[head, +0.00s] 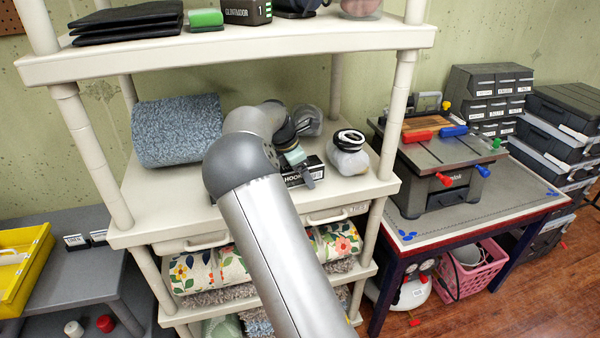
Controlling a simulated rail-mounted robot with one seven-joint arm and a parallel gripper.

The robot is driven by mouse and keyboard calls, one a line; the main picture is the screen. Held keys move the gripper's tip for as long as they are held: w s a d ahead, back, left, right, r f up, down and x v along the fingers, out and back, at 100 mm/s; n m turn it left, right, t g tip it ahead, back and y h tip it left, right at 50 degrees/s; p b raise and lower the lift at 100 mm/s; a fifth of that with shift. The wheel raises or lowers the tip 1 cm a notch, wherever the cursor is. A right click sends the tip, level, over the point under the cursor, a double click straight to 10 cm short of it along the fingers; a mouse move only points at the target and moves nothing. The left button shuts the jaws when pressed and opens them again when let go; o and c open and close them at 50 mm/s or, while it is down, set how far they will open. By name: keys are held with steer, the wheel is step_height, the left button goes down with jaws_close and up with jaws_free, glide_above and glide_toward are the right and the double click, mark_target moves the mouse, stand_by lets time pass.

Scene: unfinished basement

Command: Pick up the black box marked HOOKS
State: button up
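The black box marked HOOKS (292,181) lies on the middle shelf of the cream shelving unit, close to its front edge. Only part of its white lettering shows. My gripper (304,172) points down at the box, with a finger in front of its near face. My arm and gripper hide the box's left part and much of its top. I cannot tell whether the fingers touch the box or how far apart they are.
On the middle shelf (150,215), a rolled blue-grey towel (177,130) lies left, and a whitish jar with a black-banded lid (348,155) stands close right of the box. The upper shelf (250,48) hangs above my gripper. A work table (480,215) stands right.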

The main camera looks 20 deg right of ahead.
steer(key=c, duration=1.1)
steer(key=shift+c, duration=0.2)
